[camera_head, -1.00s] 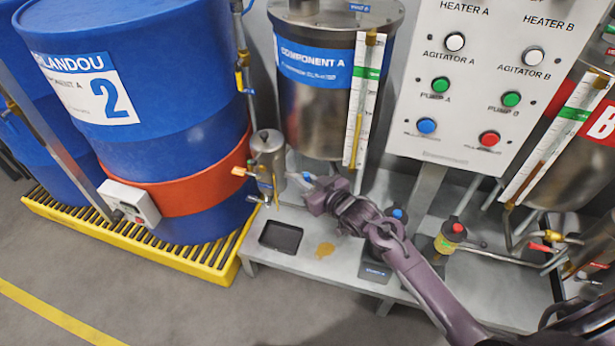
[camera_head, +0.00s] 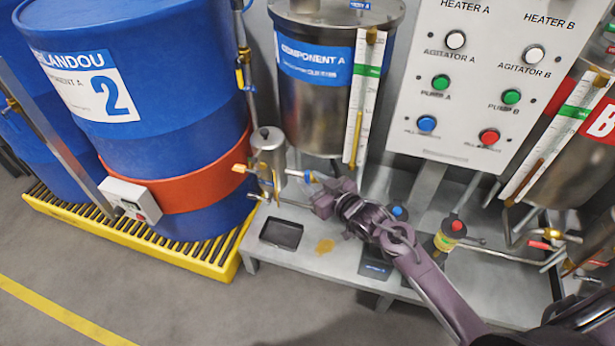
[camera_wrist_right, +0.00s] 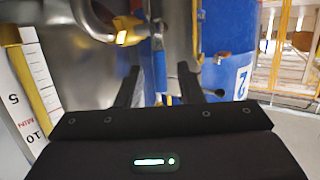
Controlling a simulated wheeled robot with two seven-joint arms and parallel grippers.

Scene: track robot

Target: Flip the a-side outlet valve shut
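The component A tank (camera_head: 322,105) stands at the back centre with a blue label. Below it, to the right of a small steel canister (camera_head: 268,155), a small blue valve handle (camera_head: 309,177) shows at the outlet line. My right gripper (camera_head: 318,190) is at this handle, close to its right end; I cannot tell whether they touch. My left gripper is not in view.
Blue drums (camera_head: 150,110) stand on a yellow spill pallet (camera_head: 140,243) at left. An orange handle (camera_head: 240,168) is left of the canister. A black tray (camera_head: 281,234) lies on the steel bench (camera_head: 300,268). A control panel (camera_head: 470,120) stands at right.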

